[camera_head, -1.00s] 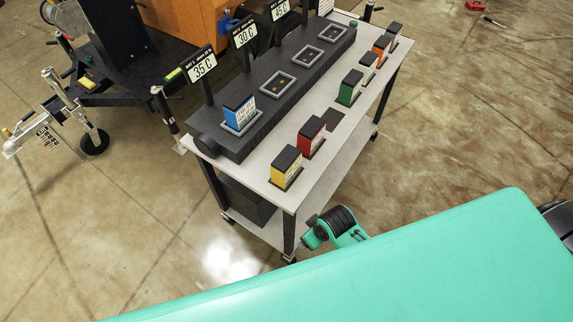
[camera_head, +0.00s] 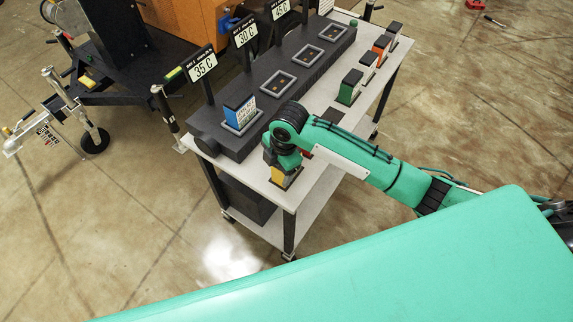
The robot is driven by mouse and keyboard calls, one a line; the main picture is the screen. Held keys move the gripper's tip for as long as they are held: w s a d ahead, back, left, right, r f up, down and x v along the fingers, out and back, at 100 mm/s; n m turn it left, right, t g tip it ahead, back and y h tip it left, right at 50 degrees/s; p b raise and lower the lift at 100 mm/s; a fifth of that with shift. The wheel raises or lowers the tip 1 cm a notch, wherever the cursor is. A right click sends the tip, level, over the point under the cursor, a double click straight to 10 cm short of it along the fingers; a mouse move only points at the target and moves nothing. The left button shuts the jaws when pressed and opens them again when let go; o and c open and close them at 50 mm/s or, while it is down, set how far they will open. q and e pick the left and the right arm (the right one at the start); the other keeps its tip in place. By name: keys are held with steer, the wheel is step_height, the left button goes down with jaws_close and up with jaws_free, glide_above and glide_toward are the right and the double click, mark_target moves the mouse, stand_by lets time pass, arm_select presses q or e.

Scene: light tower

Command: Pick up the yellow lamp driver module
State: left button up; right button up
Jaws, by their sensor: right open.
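The yellow lamp driver module (camera_head: 278,178) stands upright near the front left corner of the grey cart top (camera_head: 318,167). My right gripper (camera_head: 283,168) is over it, at the end of my green right arm. The wrist hides the module's upper part, and the fingers are hard to make out against it. I cannot tell whether the fingers touch the module. My left gripper is not in view.
My arm mostly hides the red module (camera_head: 306,153). Green (camera_head: 349,87), white (camera_head: 368,66) and orange (camera_head: 381,47) modules stand farther along the cart.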

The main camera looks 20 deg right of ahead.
steer(key=w+d+r+n, duration=0.1)
steer(key=w+d+r, duration=0.1)
steer(key=w+d+r+n+h, duration=0.1)
steer(key=w+d+r+n, duration=0.1)
steer(key=shift+w+d+r+n+g+h, duration=0.15)
steer(key=shift+w+d+n+g+h, duration=0.15)
steer(key=shift+w+d+g, duration=0.1)
steer(key=shift+f, duration=0.25)
step_height(320, 180, down, 8)
steer(key=shift+w+r+p, duration=0.1)
steer(key=shift+r+p, duration=0.05)
steer(key=shift+p, duration=0.85)
steer(key=shift+a+f+p, duration=0.1)
steer(key=shift+f+p, duration=0.2)
steer(key=shift+f, duration=0.1)
steer(key=f, duration=0.1)
steer(key=f+p, duration=0.1)
steer(key=f, duration=0.2)
steer(key=shift+w+p, duration=0.3)
steer(key=shift+w, duration=0.05)
steer(key=shift+f, duration=0.3)
steer(key=c, duration=1.5)
